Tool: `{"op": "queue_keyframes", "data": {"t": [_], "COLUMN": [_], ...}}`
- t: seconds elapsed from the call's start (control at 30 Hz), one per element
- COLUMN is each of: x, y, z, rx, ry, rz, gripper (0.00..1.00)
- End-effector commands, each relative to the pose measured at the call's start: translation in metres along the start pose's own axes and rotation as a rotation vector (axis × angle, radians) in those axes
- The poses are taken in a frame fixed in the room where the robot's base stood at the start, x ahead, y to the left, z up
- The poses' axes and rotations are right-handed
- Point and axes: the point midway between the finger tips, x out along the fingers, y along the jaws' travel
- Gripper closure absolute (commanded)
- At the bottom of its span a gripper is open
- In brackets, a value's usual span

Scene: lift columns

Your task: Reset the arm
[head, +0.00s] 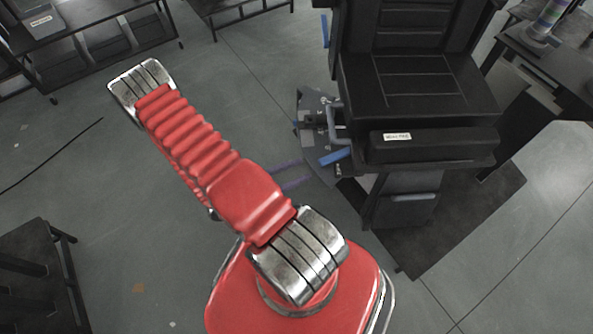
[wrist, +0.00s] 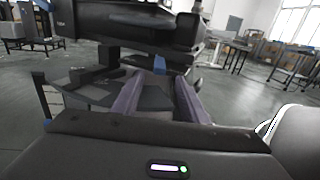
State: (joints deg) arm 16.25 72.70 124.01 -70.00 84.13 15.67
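My gripper shows in the wrist view (wrist: 158,85) with its two purple fingers apart and nothing between them. In the head view the purple fingers (head: 291,175) stick out to the right from behind my red arm, and the rest of the gripper is hidden. My arm reaches up and to the left across the head view. The fingers point toward the black lift column (head: 415,90), close to its grey and blue fittings (head: 322,125). I cannot tell whether they touch.
A dark mat (head: 490,195) lies by the column. A black table with a grey box (head: 41,20) stands at the upper left, and a dark rack (head: 38,275) at the lower left. Another table (head: 545,60) is at the right. Grey floor between them is mostly clear.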

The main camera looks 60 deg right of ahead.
Motion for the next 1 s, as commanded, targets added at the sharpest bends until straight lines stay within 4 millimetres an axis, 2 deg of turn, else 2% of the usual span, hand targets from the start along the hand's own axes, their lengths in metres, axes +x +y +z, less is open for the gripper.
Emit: {"op": "queue_keyframes", "data": {"t": [0.7, 0.87, 1.0], "x": [0.000, 0.000, -0.002], "y": [-0.001, -0.021, -0.049], "z": [-0.002, -0.008, -0.009], "rx": [-0.013, -0.041, -0.059], "ry": [0.008, 0.037, 0.063], "rz": [-0.003, -0.075, -0.171], "gripper": [0.60, 0.60, 0.60]}}
